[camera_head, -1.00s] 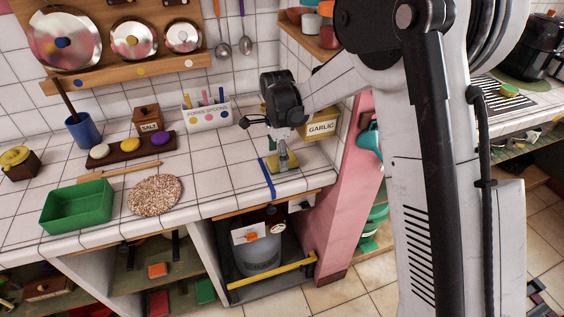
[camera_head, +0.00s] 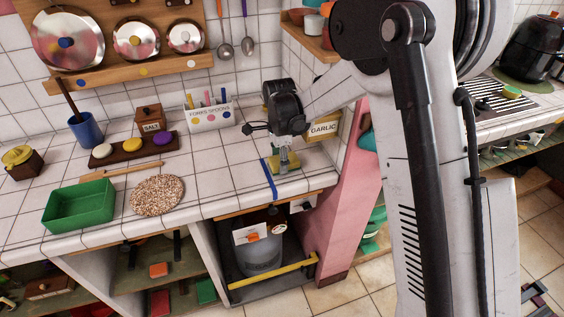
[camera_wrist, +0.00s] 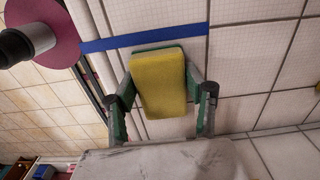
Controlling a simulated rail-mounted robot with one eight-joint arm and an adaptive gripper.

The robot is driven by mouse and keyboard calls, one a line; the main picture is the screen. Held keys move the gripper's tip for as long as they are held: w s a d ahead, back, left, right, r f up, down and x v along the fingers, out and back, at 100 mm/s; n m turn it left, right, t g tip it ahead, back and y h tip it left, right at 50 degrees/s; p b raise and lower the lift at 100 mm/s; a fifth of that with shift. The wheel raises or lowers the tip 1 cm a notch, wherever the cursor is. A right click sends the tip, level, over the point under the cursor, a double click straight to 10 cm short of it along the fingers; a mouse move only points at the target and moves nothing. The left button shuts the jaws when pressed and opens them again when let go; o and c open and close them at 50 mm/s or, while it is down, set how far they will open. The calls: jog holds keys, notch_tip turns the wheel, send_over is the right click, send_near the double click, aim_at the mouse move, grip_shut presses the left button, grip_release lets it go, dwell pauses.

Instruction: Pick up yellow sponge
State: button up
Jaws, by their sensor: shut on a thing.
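The yellow sponge (camera_wrist: 160,82) is a flat yellow block with a green layer at its far edge. In the wrist view it lies between the two fingers of my gripper (camera_wrist: 160,95), with a finger against each side, so my gripper is shut on it. In the head view the sponge (camera_head: 289,163) is at the counter's front edge, right of the blue strip, partly hidden by my gripper (camera_head: 284,163) above it. I cannot tell whether it has left the counter.
A blue strip (camera_head: 269,180) runs across the counter tiles beside the sponge. A garlic box (camera_head: 324,127) stands behind it on the right, near a pink panel (camera_head: 346,190).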

aim_at(279, 161)
jog(key=shift+r, duration=0.15)
notch_tip(279, 161, up, 4)
jog(key=shift+s+a+r, duration=0.1)
jog(key=shift+s, duration=0.05)
jog(key=s+a+r, duration=0.6)
jog(key=s+a, duration=0.1)
jog(key=s, duration=0.1)
jog(key=shift+s+a+r+b, duration=0.2)
jog(key=shift+a+r+b, duration=0.1)
jog(key=shift+b, duration=0.1)
